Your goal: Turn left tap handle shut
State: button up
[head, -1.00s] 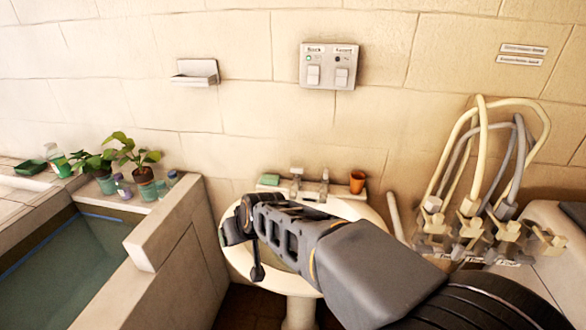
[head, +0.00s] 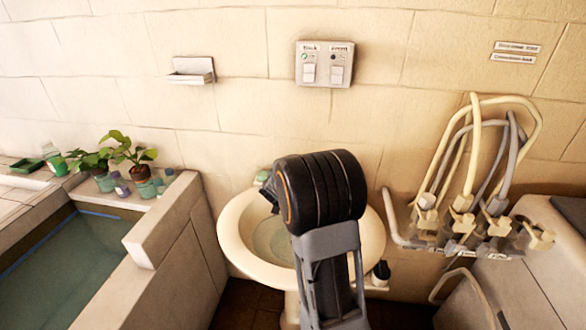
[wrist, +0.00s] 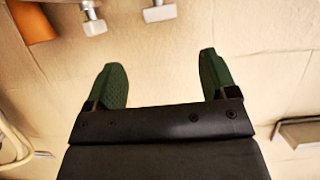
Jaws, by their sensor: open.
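The washbasin (head: 232,240) stands against the wall in the head view, with my arm across its right part. Both tap handles are hidden behind my arm there. The wrist view is turned over, so the left tap handle (wrist: 160,12) is the metal piece at the top middle, cut by the edge. The other tap handle (wrist: 94,20) shows to its left in that picture. My gripper (wrist: 163,82) is open, with two green finger pads wide apart and only wall between them. It is apart from both handles. The head view hides it.
An orange cup (wrist: 32,20) is beside the taps in the wrist view. Hoses and valves (head: 470,215) crowd the right wall. A stone tub (head: 85,250) and plants (head: 130,150) stand left. A switch plate (head: 325,64) and wall dish (head: 192,72) are above.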

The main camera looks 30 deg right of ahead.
jog(key=x, duration=1.1)
jog(key=shift+w+d+f+p, duration=0.1)
jog(key=shift+w+f+p, duration=0.05)
jog(key=shift+p, duration=0.2)
jog(key=shift+c, duration=0.4)
